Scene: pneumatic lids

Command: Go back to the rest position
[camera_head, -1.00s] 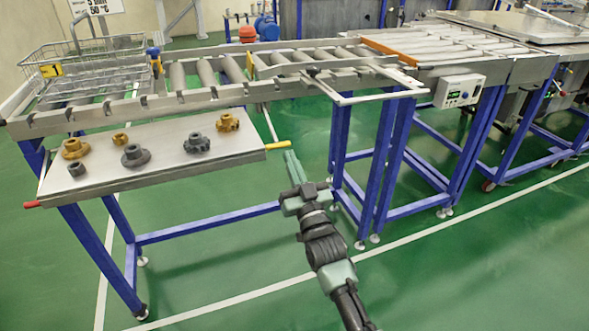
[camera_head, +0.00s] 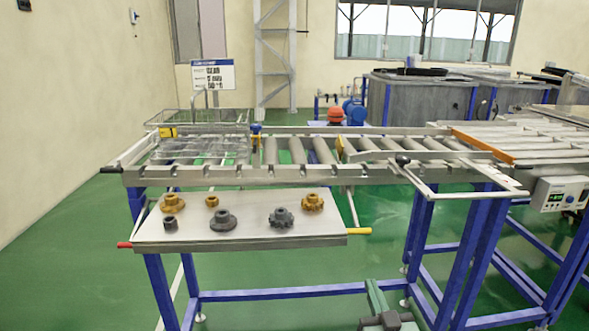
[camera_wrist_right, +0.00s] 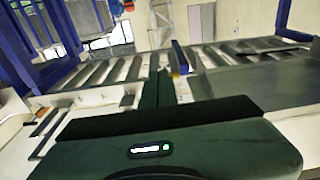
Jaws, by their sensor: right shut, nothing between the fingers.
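My right gripper (camera_head: 375,290) shows at the bottom edge of the head view, right of centre, in front of the roller conveyor and below its level. It is shut and empty; most of my right arm is out of the picture. In the right wrist view the green gripper body fills the lower part, with its narrow closed fingers (camera_wrist_right: 163,88) pointing towards the rollers. My left gripper is in neither view.
A metal shelf (camera_head: 240,234) with several gold and grey parts hangs in front of the conveyor (camera_head: 330,176). A wire basket (camera_head: 200,140) stands on the rollers at left. Blue legs (camera_head: 470,250) and a control box (camera_head: 559,194) are at right. Green floor (camera_head: 70,230) is clear at left.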

